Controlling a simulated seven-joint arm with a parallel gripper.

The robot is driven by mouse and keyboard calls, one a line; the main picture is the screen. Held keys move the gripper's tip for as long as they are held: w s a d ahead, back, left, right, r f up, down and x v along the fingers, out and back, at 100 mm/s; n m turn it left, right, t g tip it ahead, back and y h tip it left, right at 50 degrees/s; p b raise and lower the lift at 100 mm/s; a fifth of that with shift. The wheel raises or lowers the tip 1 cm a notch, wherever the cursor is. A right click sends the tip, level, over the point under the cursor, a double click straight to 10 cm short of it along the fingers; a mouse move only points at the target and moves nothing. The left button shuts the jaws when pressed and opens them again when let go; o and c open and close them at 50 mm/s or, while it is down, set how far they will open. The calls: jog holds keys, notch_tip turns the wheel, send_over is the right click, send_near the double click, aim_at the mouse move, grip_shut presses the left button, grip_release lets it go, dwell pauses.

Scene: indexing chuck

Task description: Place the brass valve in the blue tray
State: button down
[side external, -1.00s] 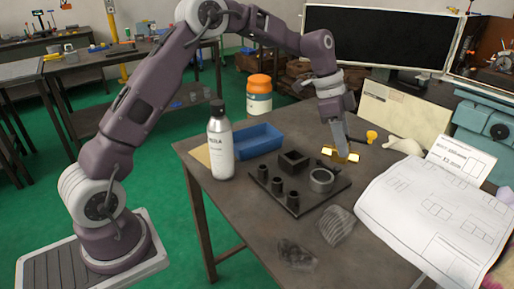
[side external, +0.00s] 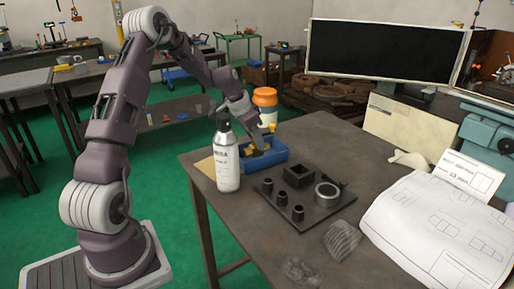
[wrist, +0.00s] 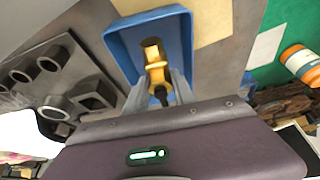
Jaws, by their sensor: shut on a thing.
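The blue tray (side external: 277,157) stands on the table behind the white bottle, and its open inside shows in the wrist view (wrist: 119,42). The brass valve (wrist: 154,62) is between my fingers and within the tray's outline, with its long body along the tray. In the side view the valve (side external: 250,151) shows as a small gold patch at the tray, partly hidden by the bottle and my gripper. My gripper (wrist: 160,88) is shut on the valve and reaches down into the tray area. I cannot tell whether the valve touches the tray floor.
A white bottle (side external: 226,160) stands close in front of the tray. An orange-and-white jar (side external: 265,103) is behind it. A dark fixture plate (side external: 300,205) with posts, a square socket and a ring lies to the right. Paper sheets (side external: 430,230) cover the table's right side.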

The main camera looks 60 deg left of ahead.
jog(key=shift+f, duration=1)
jog(key=c, duration=1.1)
grip_release()
jog(key=shift+f, duration=0.15)
jog(key=shift+o, duration=0.2)
jog(key=v, duration=1.2)
jog(key=s+d+r+y, duration=0.1)
jog(key=s+d+r, duration=0.25)
jog(key=d, duration=0.45)
jog(key=s+d+r, duration=0.2)
jog(key=d+r, duration=0.2)
jog(key=d, duration=0.3)
jog(key=s+d, duration=0.6)
jog(key=s, duration=0.4)
jog(key=s+d+t, duration=0.1)
jog(key=s+d, duration=0.5)
jog(key=s, duration=0.4)
jog(key=shift+s+d+r+n+h, duration=0.2)
jog(key=shift+s+r+n+h, duration=0.1)
jog(key=shift+s+r+n, duration=0.15)
